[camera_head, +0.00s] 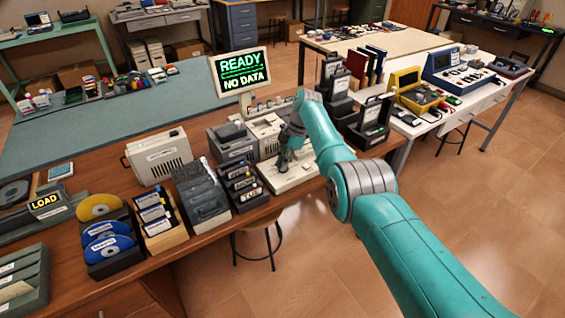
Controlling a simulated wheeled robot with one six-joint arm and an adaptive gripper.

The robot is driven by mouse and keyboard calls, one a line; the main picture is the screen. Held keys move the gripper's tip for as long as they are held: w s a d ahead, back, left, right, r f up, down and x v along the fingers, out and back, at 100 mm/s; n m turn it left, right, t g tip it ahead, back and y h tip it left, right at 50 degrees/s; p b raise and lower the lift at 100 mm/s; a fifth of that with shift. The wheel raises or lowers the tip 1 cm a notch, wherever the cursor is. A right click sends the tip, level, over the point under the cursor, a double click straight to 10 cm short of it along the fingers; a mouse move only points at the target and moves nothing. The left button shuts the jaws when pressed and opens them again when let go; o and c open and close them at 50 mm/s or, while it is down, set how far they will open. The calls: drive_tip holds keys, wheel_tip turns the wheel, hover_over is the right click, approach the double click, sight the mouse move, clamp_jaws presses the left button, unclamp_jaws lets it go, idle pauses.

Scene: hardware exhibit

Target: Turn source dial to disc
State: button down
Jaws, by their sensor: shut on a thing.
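A flat cream control panel (290,180) lies on the wooden bench near its front edge. My gripper (285,163) points down over this panel, its fingertips close to the panel's top. It is shut on the source dial, which the fingers largely hide, so I cannot read the dial's setting. Blue and gold discs stand in black holders (117,262) at the left front of the bench.
Card and cartridge racks (203,200) stand just left of the panel, and a cream case (158,155) is behind them. Dark upright cases (371,125) stand to the right. A stool (262,225) is below the bench edge. The green mat (110,125) has free room.

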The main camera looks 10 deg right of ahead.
idle(0.3)
drive_tip(key=c, duration=1.1)
unclamp_jaws()
drive_tip(key=shift+c, duration=0.2)
drive_tip(key=shift+d+r, duration=0.1)
drive_tip(key=v, duration=1.1)
drive_tip(key=shift+d+r, duration=0.2)
drive_tip(key=shift+r, duration=0.15)
drive_tip(key=shift+w, duration=0.1)
